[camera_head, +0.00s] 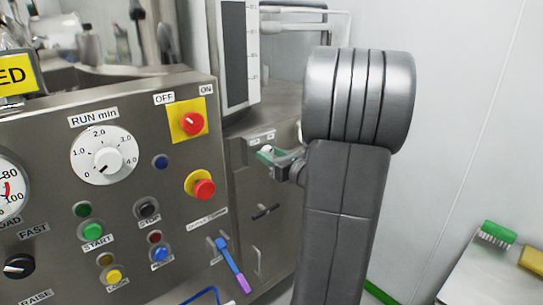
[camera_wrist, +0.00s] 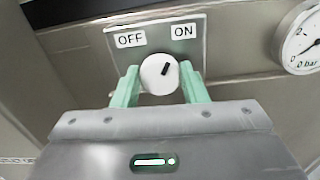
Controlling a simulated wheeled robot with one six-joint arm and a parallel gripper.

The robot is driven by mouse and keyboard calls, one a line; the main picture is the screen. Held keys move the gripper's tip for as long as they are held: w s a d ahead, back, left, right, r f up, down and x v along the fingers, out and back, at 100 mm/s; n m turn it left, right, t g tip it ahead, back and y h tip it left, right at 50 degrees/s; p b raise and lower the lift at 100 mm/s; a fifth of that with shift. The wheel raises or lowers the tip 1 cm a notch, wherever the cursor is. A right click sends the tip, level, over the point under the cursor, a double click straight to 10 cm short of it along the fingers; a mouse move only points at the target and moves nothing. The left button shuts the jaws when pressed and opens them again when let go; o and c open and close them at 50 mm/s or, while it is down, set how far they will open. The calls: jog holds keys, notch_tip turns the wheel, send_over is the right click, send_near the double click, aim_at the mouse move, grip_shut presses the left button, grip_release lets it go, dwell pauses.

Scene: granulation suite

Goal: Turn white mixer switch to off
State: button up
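The white mixer switch (camera_wrist: 159,74) is a round knob on a plate marked OFF on the left and ON on the right. Its black pointer is tilted up and to the right, towards ON. My gripper (camera_wrist: 160,85) has its two green fingers on either side of the knob, very close to it. I cannot tell whether they press on it or leave a thin gap. In the head view my gripper (camera_head: 276,158) is at the panel's right side face, where my arm hides part of the switch area.
A gauge (camera_wrist: 302,40) is right of the switch. On the front panel are a red switch on a yellow plate (camera_head: 203,109), a red stop button (camera_head: 204,189) and a white dial (camera_head: 107,159). A blue and purple handle (camera_head: 232,264) juts out below.

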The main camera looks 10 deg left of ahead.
jog(key=shift+f+b, duration=0.1)
jog(key=shift+b, duration=0.35)
jog(key=n+b, duration=1.1)
jog(key=b, duration=0.4)
jog(key=shift+s+n+b, duration=0.1)
jog(key=shift+n+b, duration=0.2)
jog(key=shift+n, duration=0.3)
jog(key=o, duration=1)
jog(key=shift+c, duration=0.2)
jog(key=v, duration=1.3)
jog(key=shift+s+d+b, duration=0.25)
jog(key=shift+b, duration=0.1)
